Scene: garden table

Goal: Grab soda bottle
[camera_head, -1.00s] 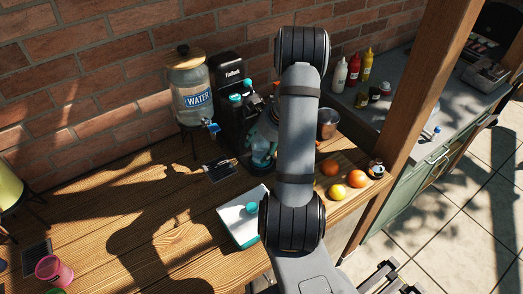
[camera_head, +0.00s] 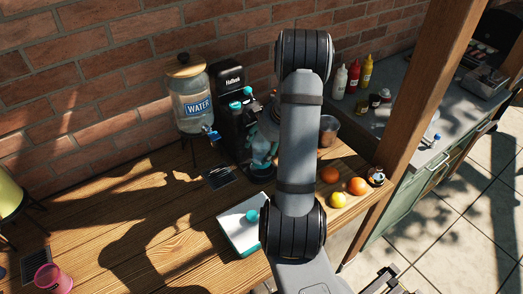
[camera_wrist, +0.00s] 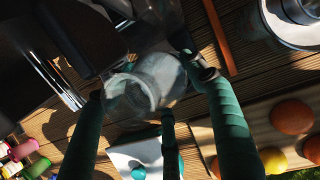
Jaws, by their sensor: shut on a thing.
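A clear, see-through bottle (camera_wrist: 158,78), which I take to be the soda bottle, is between my fingers in the wrist view. My gripper (camera_wrist: 153,88) has green-teal fingers, closed around the bottle from both sides, with a third finger below. In the head view my gripper (camera_head: 262,148) is at the front of the black soda machine (camera_head: 230,105), low near its base. My arm covers part of it there, and I cannot tell whether the bottle still touches the machine.
A water dispenser (camera_head: 192,100) stands left of the machine. A white and teal box (camera_head: 243,226) lies in front. Oranges (camera_head: 330,174), a lemon (camera_head: 338,200) and a metal pot (camera_head: 328,130) are to the right. The wooden table's (camera_head: 150,225) left middle is mostly free.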

